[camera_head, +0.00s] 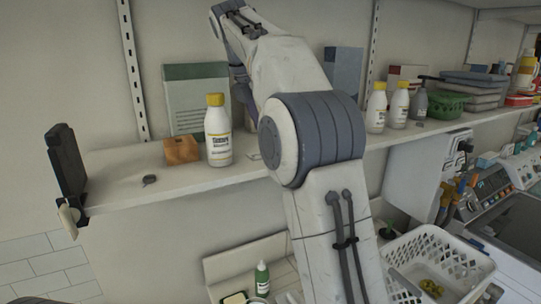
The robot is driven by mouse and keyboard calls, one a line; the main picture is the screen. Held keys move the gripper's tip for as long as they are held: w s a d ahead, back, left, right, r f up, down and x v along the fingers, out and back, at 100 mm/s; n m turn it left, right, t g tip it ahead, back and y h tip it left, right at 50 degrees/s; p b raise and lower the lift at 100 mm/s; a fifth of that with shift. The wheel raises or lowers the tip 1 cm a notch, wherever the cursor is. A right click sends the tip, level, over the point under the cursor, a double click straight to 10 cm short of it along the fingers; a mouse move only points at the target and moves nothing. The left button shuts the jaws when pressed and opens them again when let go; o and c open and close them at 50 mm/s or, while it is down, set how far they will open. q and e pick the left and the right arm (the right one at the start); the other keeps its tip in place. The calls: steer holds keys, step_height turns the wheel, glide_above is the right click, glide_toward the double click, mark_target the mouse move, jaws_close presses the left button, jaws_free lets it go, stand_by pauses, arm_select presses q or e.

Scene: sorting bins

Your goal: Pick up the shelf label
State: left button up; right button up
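I cannot make out for certain which thing is the shelf label. A dark upright panel (67,160) stands at the left end of the white shelf (120,195), with a dark clip-like foot and a pale rounded piece below it. A small pale piece (253,157) lies on the shelf beside the yellow-capped bottle, partly near my arm. One of my arms rises from the bottom centre and reaches up across the shelf, hiding part of it. Neither gripper's fingertips can be seen.
On the shelf are an orange-brown box (181,151), a yellow-capped bottle (218,138), a green-topped board (190,105), a small dark item (149,180) and more bottles (399,106). A white basket (440,262) stands lower right. The shelf's left front is mostly clear.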

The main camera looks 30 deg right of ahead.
steer(key=shift+d+x, duration=0.15)
steer(key=shift+x, duration=1.1)
steer(key=shift+d+x, duration=0.2)
steer(key=shift+x, duration=1.1)
steer(key=shift+r, duration=0.15)
jaws_close()
